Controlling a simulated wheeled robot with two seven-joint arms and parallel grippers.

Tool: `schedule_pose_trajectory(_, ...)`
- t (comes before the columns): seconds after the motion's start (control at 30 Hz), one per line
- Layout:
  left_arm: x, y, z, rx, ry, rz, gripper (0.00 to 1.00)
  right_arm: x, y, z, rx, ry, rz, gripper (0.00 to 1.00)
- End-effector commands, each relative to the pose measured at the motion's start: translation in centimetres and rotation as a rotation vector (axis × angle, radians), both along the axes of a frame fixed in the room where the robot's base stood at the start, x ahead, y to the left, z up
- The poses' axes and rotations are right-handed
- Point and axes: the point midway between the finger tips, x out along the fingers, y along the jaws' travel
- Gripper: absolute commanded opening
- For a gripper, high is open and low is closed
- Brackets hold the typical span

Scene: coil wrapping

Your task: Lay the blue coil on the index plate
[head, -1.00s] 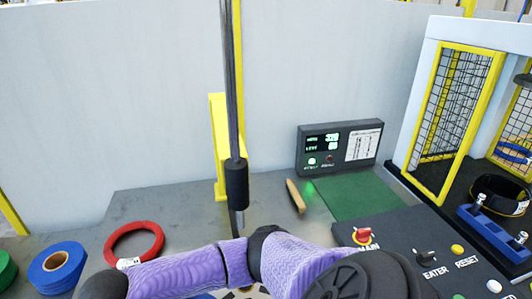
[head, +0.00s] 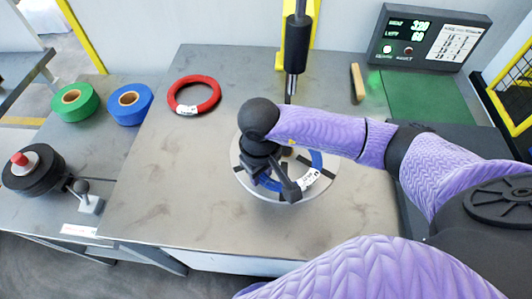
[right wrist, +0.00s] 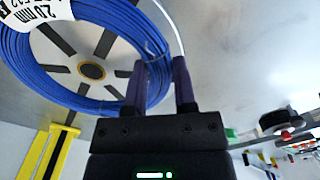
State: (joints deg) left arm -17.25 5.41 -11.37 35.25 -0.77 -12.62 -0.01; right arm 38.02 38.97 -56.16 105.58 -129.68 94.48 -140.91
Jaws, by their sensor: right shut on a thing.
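The blue coil (head: 316,159) with a white label lies over the round silver index plate (head: 262,193) in the head view, roughly centred on it. My right gripper (head: 273,181) reaches down to the coil's near-left side and is shut on its ring. In the right wrist view the coil (right wrist: 112,102) passes at the fingers (right wrist: 160,88), and the plate's dark spokes and hub (right wrist: 92,71) show through its middle. I cannot tell whether the coil rests fully on the plate. My arm hides part of the coil and plate. My left gripper is not in view.
A red coil (head: 182,107) lies at the back left of the table. Green (head: 75,113) and blue (head: 119,118) tape rolls sit further left. A dark vertical tool (head: 296,45) hangs behind the plate. A wooden-handled tool (head: 357,83) and green mat (head: 417,96) lie back right.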

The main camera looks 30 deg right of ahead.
Motion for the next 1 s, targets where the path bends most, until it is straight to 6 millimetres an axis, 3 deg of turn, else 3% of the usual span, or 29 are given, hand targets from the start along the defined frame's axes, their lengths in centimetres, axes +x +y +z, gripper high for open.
schedule_pose_trajectory(0.1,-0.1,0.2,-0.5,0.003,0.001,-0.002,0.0,2.8,-1.7,-0.1,0.0,0.0,-0.005,0.0)
schedule_pose_trajectory(0.27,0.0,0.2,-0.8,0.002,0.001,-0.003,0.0,4.8,-2.9,-0.1,0.0,-0.001,-0.003,0.0)
schedule_pose_trajectory(0.43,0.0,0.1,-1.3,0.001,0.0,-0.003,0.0,4.8,-2.9,-3.3,0.002,0.003,0.001,0.0)
schedule_pose_trajectory(0.77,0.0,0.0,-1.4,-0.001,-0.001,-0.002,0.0,4.9,-3.0,-3.7,-0.001,-0.001,0.002,0.0)
schedule_pose_trajectory(0.8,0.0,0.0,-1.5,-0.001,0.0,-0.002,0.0,4.8,-2.9,-3.8,-0.001,0.0,0.002,0.36)
schedule_pose_trajectory(0.97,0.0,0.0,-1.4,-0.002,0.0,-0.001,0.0,4.8,-2.9,-3.7,0.0,0.0,0.002,0.69)
schedule_pose_trajectory(1.0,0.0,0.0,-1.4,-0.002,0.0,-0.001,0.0,4.8,-2.9,-3.7,0.0,0.0,0.002,0.69)
